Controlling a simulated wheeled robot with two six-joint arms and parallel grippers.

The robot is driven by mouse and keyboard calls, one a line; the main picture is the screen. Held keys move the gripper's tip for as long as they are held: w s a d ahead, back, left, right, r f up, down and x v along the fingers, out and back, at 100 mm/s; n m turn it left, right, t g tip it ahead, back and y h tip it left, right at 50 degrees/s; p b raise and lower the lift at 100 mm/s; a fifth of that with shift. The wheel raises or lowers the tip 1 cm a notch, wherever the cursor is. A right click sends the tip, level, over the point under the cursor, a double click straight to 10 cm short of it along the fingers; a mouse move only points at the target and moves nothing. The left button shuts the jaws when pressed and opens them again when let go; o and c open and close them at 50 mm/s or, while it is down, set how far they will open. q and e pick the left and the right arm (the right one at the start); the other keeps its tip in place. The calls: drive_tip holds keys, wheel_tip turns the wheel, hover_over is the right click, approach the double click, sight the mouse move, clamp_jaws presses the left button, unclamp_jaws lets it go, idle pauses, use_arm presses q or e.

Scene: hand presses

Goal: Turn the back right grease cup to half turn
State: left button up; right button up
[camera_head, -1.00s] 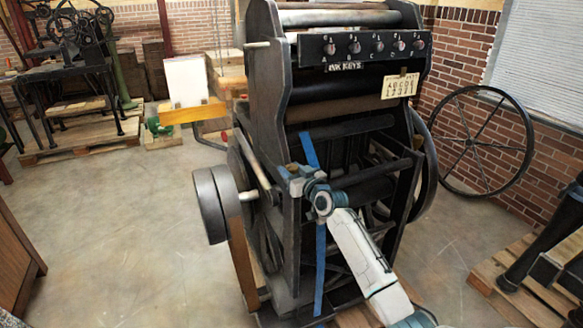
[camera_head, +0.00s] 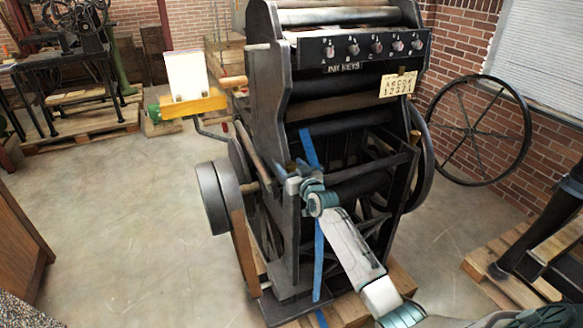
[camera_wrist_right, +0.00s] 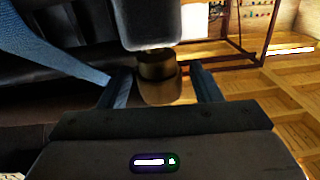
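The black hand press (camera_head: 289,75) stands in the middle of the head view. My right gripper (camera_head: 294,178) is at the upper left of its lower frame, small in that view. In the right wrist view a small brass-coloured cup (camera_wrist_right: 158,68) sits below a dark block, between the two blue fingers of my right gripper (camera_wrist_right: 160,90). Narrow gaps show between the cup and both fingers, so the gripper looks open around it. In the head view the cup is too small and covered to make out clearly. My left gripper is not in view.
A blue strap (camera_head: 318,262) runs down the press front. A row of ink keys (camera_head: 364,48) is on top. Thick wheels (camera_head: 208,198) stand out at left and a large spoked wheel (camera_head: 527,125) leans at right. Bare floor (camera_head: 130,220) lies to the left.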

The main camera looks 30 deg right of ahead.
drive_tip(key=s, duration=1)
drive_tip(key=shift+s, duration=0.4)
